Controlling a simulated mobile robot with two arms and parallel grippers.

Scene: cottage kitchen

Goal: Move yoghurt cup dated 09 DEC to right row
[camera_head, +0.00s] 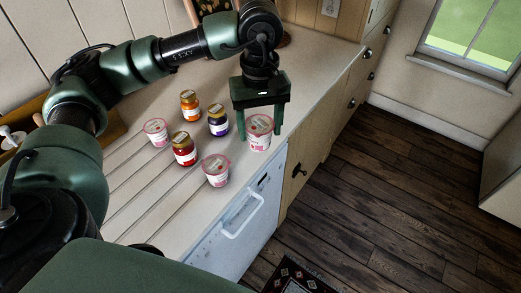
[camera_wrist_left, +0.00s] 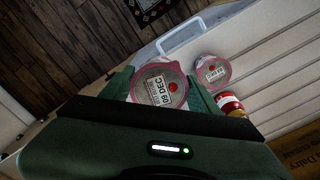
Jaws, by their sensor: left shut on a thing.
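A yoghurt cup with a pink rim (camera_head: 260,126) is between the fingers of my left gripper (camera_head: 262,128), near the counter's front edge. A third yoghurt cup (camera_head: 156,131) stands at the left. I cannot tell whether the held cup touches the counter. My right gripper is not in view.
An orange jar (camera_head: 190,106), a purple jar (camera_head: 218,121) and a red jar (camera_head: 184,149) stand between the cups. Grooves run across the pale counter (camera_head: 308,66). A white appliance with a handle (camera_head: 243,217) is below the front edge, beside open floor.

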